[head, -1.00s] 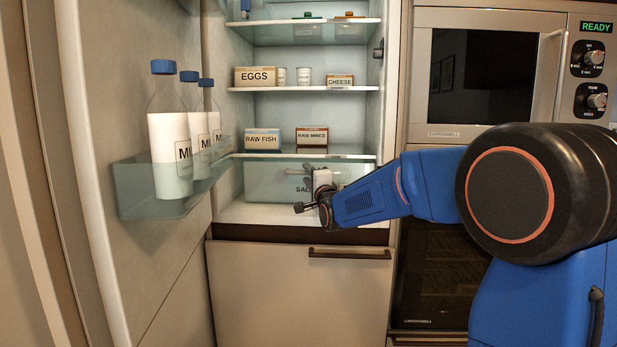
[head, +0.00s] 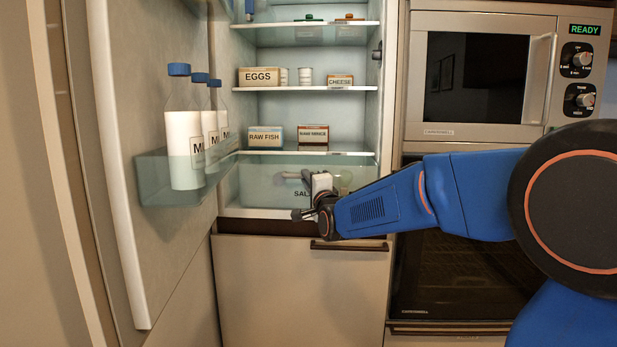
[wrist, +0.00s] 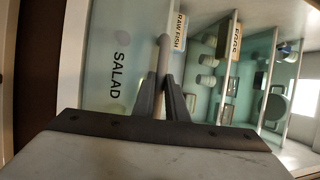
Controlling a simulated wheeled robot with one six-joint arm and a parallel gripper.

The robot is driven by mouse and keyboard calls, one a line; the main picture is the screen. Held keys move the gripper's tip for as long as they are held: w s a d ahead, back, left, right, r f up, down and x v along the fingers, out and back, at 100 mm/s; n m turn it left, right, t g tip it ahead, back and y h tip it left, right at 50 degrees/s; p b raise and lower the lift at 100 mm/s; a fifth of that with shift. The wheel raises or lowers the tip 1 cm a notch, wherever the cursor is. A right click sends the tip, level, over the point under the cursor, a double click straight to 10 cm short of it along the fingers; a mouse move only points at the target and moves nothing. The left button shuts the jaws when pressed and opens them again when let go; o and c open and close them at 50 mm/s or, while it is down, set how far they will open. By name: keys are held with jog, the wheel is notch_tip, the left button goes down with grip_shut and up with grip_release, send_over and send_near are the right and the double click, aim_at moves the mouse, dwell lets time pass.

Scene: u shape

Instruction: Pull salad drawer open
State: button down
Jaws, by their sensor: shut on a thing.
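The salad drawer (head: 259,189) is a clear, pale green bin at the bottom of the open fridge, with black SALAD lettering on its front. My gripper hides part of the lettering.
The fridge door (head: 115,180) stands open at the left, its rack (head: 160,180) holding several milk bottles. Shelves above hold an eggs box (head: 259,77), raw fish (head: 265,137), raw mince (head: 313,135) and cheese (head: 340,81). A closed lower front (head: 300,290) is below.

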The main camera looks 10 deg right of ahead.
jog(key=s+a, duration=0.3)
jog(key=s, duration=0.7)
jog(key=shift+a, duration=0.1)
jog(key=c, duration=1.8)
grip_release()
jog(key=shift+o, duration=0.2)
jog(key=v, duration=1.7)
jog(key=shift+s, duration=0.2)
